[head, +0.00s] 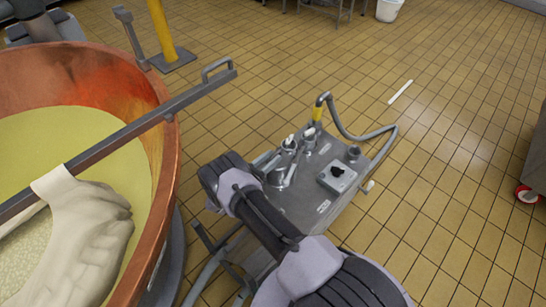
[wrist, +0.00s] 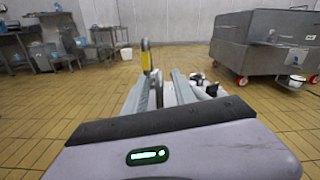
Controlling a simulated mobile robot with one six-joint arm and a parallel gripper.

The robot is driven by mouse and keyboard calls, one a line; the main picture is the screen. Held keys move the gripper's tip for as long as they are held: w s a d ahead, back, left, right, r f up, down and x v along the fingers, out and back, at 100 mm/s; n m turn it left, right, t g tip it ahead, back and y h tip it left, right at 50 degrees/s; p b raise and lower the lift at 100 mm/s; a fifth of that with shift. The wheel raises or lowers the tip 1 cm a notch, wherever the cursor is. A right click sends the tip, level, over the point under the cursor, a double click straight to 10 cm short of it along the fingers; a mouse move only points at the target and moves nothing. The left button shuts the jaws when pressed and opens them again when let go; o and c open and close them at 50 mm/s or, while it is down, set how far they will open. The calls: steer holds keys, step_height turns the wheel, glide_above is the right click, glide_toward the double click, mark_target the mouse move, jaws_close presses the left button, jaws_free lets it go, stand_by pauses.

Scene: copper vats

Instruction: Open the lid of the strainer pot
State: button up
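A metal fitting with clamps and pale knobs (head: 285,168), which looks like the strainer pot, stands on a grey metal cart (head: 318,208). Its lid looks shut, but my arm partly hides it.
A copper vat (head: 135,80) with yellow liquid, a metal bar (head: 130,132) and a draped cloth (head: 85,235) is at left. A hose with a yellow grip (head: 318,112) rises from the cart. A wheeled steel tank (wrist: 265,45) stands at right. Tiled floor beyond is mostly clear.

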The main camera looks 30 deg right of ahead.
steer(key=shift+x, duration=0.75)
jaws_close()
steer(key=shift+f, duration=0.1)
stand_by(0.8)
